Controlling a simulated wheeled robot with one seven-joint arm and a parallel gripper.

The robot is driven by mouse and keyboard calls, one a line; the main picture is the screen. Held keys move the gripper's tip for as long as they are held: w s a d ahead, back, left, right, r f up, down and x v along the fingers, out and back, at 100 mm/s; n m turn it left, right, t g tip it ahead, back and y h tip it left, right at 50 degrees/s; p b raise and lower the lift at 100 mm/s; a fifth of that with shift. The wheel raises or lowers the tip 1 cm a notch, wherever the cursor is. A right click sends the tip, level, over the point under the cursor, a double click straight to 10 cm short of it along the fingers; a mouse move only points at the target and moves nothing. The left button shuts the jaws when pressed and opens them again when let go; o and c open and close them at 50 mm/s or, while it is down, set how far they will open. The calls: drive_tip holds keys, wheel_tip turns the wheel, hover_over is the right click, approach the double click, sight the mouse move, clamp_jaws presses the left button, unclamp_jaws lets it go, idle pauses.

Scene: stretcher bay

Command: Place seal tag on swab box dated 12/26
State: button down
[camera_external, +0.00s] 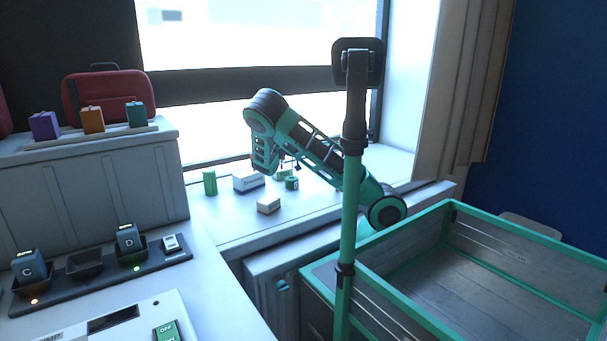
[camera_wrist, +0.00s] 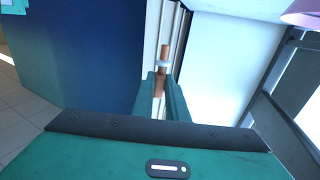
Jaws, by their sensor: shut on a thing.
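My gripper (camera_wrist: 161,82) is shut on a thin brown piece with a pale band (camera_wrist: 164,58), which I take to be the seal tag. A white and blue box (camera_external: 247,182) stands on the sill below and left of my gripper. A smaller pale box (camera_external: 268,206) sits nearer the sill's front edge. No date can be read, so I cannot tell which is the swab box dated 12/26.
A green cylinder (camera_external: 209,182) and a green roll (camera_external: 291,183) stand on the sill. Purple (camera_external: 44,126), orange (camera_external: 92,120) and teal (camera_external: 136,114) boxes line a ledge at left. A green-framed bin (camera_external: 520,285) is at right. The sill's front left is clear.

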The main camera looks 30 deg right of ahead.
drive_tip(key=d+f, duration=0.1)
drive_tip(key=d, duration=0.2)
drive_tip(key=d+f, duration=0.2)
drive_tip(key=d, duration=0.1)
drive_tip(key=w+d+f, duration=0.1)
drive_tip(key=d+f, duration=0.1)
drive_tip(key=d, duration=0.1)
drive_tip(key=shift+w+f, duration=0.1)
drive_tip(key=shift+f, duration=2.15)
drive_tip(key=shift+f, duration=0.1)
drive_tip(key=c, duration=1.8)
unclamp_jaws()
drive_tip(key=shift+o, duration=0.3)
